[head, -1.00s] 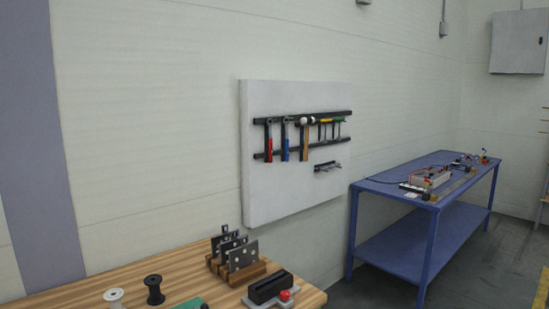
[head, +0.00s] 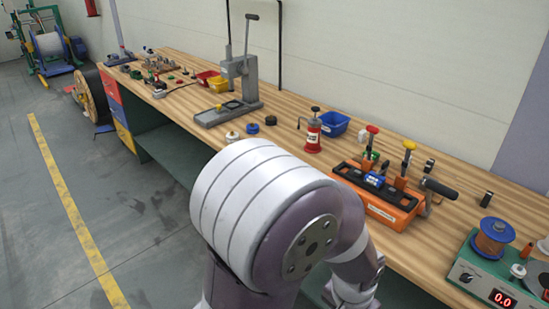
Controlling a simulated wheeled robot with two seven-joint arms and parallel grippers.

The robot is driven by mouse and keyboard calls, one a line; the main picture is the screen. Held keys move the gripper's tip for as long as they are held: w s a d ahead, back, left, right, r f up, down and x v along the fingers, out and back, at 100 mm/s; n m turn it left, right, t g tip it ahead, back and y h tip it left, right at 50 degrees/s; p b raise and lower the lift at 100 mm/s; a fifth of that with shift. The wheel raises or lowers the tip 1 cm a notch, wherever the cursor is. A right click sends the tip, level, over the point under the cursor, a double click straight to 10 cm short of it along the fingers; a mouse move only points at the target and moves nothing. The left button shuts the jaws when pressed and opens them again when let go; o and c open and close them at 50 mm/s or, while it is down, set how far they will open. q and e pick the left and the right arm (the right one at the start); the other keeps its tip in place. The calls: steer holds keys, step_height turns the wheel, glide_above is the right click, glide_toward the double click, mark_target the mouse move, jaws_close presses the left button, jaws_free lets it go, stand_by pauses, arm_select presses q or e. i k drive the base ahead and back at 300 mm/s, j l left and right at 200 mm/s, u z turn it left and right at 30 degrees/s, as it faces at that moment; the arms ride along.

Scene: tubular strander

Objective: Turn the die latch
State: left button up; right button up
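I cannot make out a die latch or a strander for certain in the head view. One of my arms fills the lower middle of the view and covers part of the bench front. Neither gripper shows.
A long wooden workbench (head: 290,155) runs along the wall. Reel machines (head: 47,45) stand far left; the floor (head: 65,220) is open.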

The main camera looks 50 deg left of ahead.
mark_target(385, 166)
steer(key=u, duration=0.9)
steer(key=i+j+u, duration=0.15)
steer(key=i+u, duration=0.65)
steer(key=i, duration=0.1)
